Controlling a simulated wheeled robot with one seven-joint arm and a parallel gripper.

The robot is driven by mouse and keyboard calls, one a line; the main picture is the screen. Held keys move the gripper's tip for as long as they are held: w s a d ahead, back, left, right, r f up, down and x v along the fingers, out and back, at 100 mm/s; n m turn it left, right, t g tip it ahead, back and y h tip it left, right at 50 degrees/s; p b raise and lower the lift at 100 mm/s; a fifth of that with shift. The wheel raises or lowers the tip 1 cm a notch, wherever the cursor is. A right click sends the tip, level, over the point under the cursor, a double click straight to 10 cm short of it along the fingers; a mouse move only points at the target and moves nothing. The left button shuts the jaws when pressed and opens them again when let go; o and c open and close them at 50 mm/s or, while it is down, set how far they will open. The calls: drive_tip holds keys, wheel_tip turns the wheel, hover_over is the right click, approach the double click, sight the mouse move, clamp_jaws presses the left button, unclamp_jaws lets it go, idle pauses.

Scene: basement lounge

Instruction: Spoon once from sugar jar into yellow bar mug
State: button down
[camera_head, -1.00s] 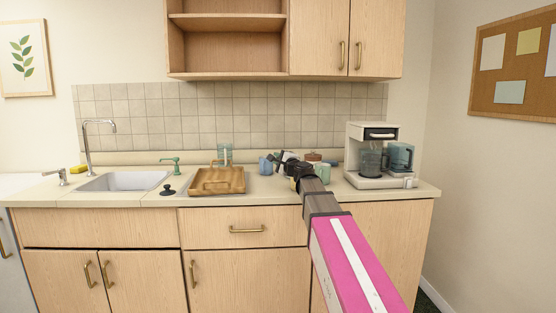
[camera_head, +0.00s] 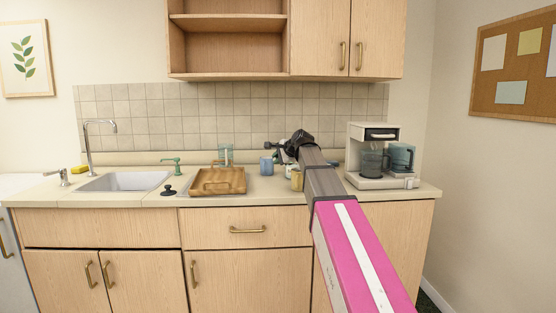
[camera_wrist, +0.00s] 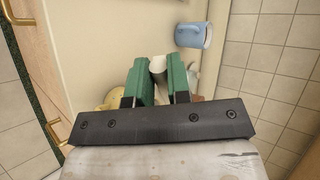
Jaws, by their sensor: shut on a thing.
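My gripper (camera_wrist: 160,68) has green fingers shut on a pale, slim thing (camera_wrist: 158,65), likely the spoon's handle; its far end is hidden. In the head view my gripper (camera_head: 284,149) is raised above the counter's right half. The yellow mug (camera_head: 297,180) stands on the counter just below it, beside my arm. In the wrist view the yellow mug (camera_wrist: 114,98) shows partly behind the left finger. A small whitish thing (camera_head: 288,170) behind the yellow mug may be the sugar jar; I cannot tell its contents.
A blue mug (camera_head: 266,166) stands left of my gripper and also shows in the wrist view (camera_wrist: 190,36). A wooden tray (camera_head: 205,190) lies further left by the sink (camera_head: 125,181). A coffee maker (camera_head: 380,180) stands at right. Cabinets (camera_head: 345,40) hang above.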

drive_tip(key=g+h, duration=0.1)
drive_tip(key=w+n+g+h, duration=0.1)
drive_tip(key=g, duration=0.1)
drive_tip(key=shift+a+r+g, duration=0.15)
drive_tip(key=shift+r+g, duration=0.05)
drive_tip(key=shift+g, duration=0.1)
drive_tip(key=shift+w+a+r+g+h, duration=0.2)
drive_tip(key=shift+r+g+h, duration=0.8)
drive_tip(key=shift+g, duration=0.45)
drive_tip(key=shift+w+a+r+g+h, duration=0.15)
drive_tip(key=shift+r+g+h, duration=0.65)
drive_tip(key=shift+g+h, duration=0.5)
drive_tip(key=shift+s+g, duration=0.15)
drive_tip(key=shift+g, duration=0.1)
drive_tip(key=shift+a, duration=0.1)
